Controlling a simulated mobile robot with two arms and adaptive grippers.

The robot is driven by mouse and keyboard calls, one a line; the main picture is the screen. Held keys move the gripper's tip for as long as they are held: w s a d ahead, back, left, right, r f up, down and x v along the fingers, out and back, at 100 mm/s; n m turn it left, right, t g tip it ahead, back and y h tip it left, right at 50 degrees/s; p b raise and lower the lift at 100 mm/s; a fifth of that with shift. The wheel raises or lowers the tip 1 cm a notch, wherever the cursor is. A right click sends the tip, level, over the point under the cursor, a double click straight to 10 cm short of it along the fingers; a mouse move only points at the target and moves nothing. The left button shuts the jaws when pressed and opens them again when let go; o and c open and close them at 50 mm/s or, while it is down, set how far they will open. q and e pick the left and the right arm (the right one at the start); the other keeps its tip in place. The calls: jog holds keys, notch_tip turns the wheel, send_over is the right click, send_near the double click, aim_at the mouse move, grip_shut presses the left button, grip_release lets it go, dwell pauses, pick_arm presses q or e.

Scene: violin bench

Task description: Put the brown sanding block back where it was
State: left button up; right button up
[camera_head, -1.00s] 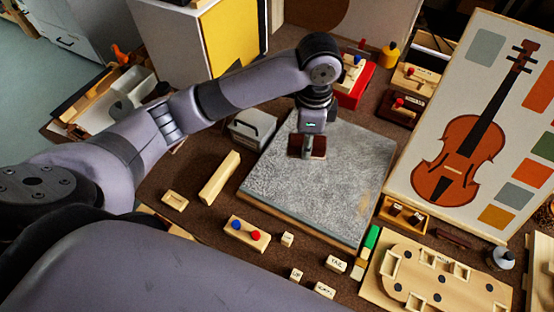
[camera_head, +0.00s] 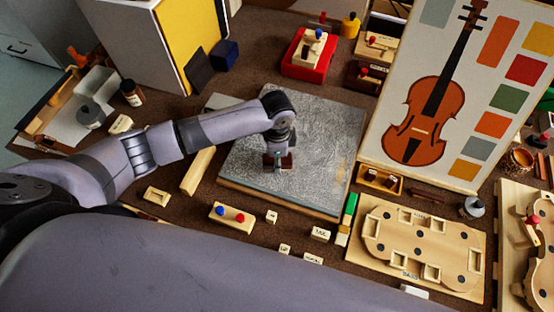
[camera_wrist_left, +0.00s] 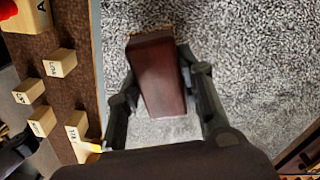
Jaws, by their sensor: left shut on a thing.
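The brown sanding block (camera_head: 288,161) is a small dark red-brown bar. I cannot tell whether the block touches the slab. My right gripper is not in view.
Left of the slab lies a wooden bar (camera_head: 198,171). In front are a block with blue and red knobs (camera_head: 232,217) and several small lettered blocks. At right are a small wooden tray (camera_head: 366,183), a violin-shaped board (camera_head: 420,250) and a violin panel (camera_head: 492,150). A red box (camera_head: 296,66) stands behind.

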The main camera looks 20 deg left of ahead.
pick_arm(q)
jog(key=shift+f, duration=0.9)
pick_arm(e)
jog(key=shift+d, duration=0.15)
pick_arm(q)
jog(key=shift+f, duration=0.15)
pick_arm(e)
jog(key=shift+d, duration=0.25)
pick_arm(q)
jog(key=o, duration=1)
jog(key=shift+o, duration=0.2)
notch_tip(320, 180, up, 12)
jog(key=shift+w+r+b, duration=0.1)
jog(key=shift+r+b, duration=0.05)
jog(key=shift+b, duration=0.35)
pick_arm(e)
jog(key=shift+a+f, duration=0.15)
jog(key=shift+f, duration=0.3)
